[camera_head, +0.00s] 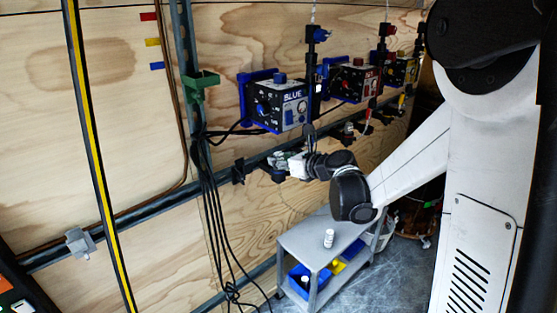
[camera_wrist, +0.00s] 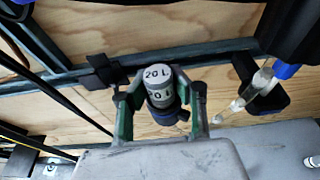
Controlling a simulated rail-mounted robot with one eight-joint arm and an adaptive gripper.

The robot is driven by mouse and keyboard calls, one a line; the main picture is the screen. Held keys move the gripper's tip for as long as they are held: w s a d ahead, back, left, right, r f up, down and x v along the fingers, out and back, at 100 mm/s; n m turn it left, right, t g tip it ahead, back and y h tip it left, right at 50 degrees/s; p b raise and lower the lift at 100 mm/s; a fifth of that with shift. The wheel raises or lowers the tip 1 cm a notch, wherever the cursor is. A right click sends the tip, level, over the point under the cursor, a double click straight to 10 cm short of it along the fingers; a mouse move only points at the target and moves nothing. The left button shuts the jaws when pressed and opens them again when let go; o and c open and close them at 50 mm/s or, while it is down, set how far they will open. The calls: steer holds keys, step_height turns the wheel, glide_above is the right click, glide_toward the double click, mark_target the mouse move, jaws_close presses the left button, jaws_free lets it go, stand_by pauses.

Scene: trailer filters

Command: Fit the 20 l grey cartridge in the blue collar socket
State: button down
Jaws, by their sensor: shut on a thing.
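The grey cartridge marked "20 L" (camera_wrist: 159,84) is between the fingers of my gripper (camera_wrist: 160,98) in the wrist view, its labelled end towards the camera. My gripper is shut on it. A dark blue ring-like part (camera_wrist: 172,115) shows just below the cartridge, apparently the blue collar socket. I cannot tell whether the cartridge is seated in it or only in front of it. In the head view my gripper (camera_head: 296,165) is at the wall rail, below the box marked "BLUE" (camera_head: 284,103). The cartridge is too small to make out there.
Red (camera_head: 352,80) and yellow (camera_head: 403,71) boxes hang further right. A grey cart (camera_head: 304,240) below carries a small white cylinder (camera_head: 329,238). Black cables (camera_head: 210,200) hang left of my gripper. A clear tube in a black holder (camera_wrist: 266,95) is right of it.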

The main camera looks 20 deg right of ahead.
steer(key=shift+f, duration=0.3)
steer(key=c, duration=1.5)
jaws_free()
steer(key=v, duration=1.2)
steer(key=shift+r, duration=0.1)
